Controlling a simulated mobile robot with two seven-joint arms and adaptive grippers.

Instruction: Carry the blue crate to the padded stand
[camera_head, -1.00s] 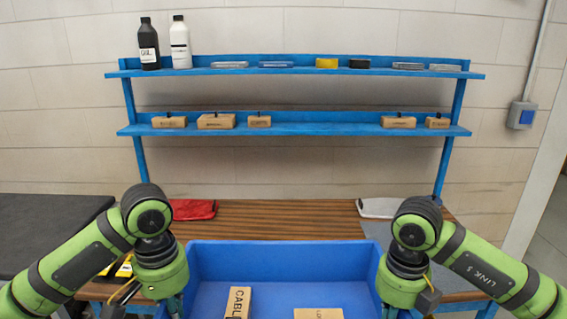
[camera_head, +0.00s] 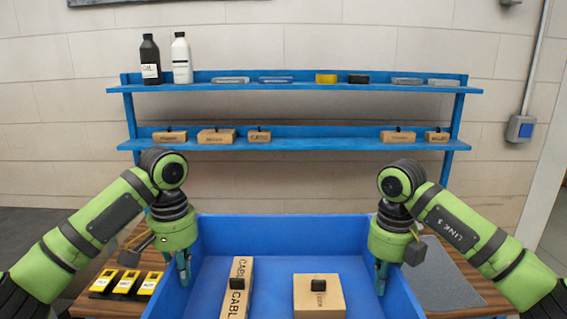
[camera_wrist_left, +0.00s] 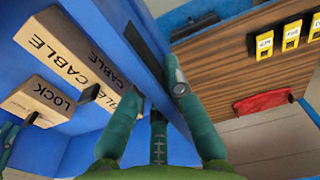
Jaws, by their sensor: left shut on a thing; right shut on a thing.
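The blue crate (camera_head: 285,228) is in the middle front of the head view, its front part cut off by the frame. My left gripper (camera_head: 184,272) is shut on its left wall and my right gripper (camera_head: 381,276) is shut on its right wall. In the left wrist view my left gripper (camera_wrist_left: 154,92) has its fingers on either side of the blue wall (camera_wrist_left: 100,20). Inside the crate lie a long CABLE box (camera_head: 238,285) and a squarer box (camera_head: 318,298), which reads LOCK in the wrist view (camera_wrist_left: 38,103). A dark flat surface (camera_head: 35,221), possibly the padded stand, shows at far left, mostly hidden by my arm.
Several yellow devices (camera_head: 125,283) sit at left. A red item (camera_wrist_left: 262,102) lies on the bench. A blue two-level shelf (camera_head: 290,144) stands behind.

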